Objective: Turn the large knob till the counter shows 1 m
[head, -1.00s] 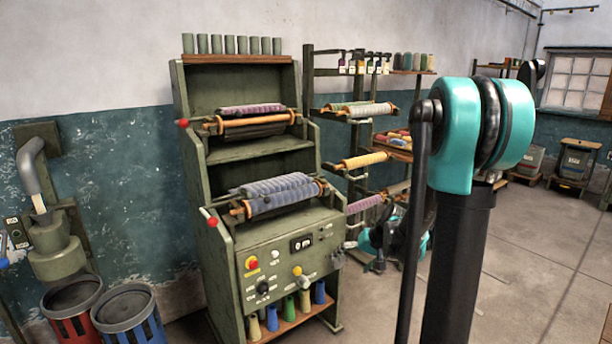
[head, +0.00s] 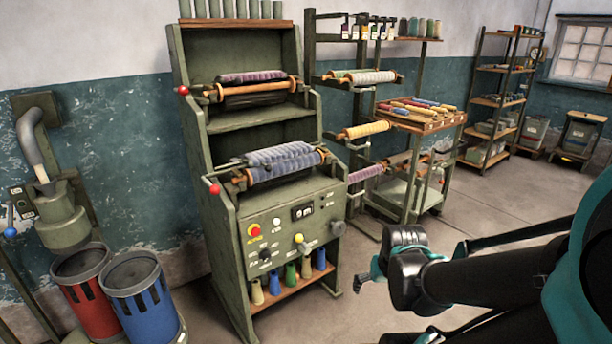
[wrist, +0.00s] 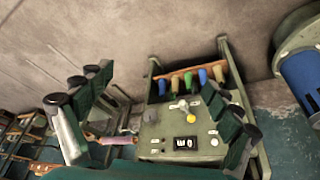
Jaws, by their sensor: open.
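The green winding machine has a sloped front panel (head: 285,235) with a dark counter (head: 302,212) that appears to read 0 m. The counter shows upside down in the wrist view (wrist: 185,143). A round grey knob (head: 338,228), the largest on the panel, sits at the right edge; it also shows in the wrist view (wrist: 151,122). A yellow-and-white knob (head: 300,240) is below the counter, and a small black knob (head: 265,254) is lower left. My gripper (head: 362,283) is open, empty and apart from the machine, to the right of and below the panel in the head view.
A red button (head: 254,230) is at the panel's left. Several coloured cones (head: 290,274) stand on a shelf under it. A red bin (head: 82,285) and a blue bin (head: 140,295) stand at left. A rack with yarn rolls (head: 365,130) is behind right. The floor at right is mostly clear.

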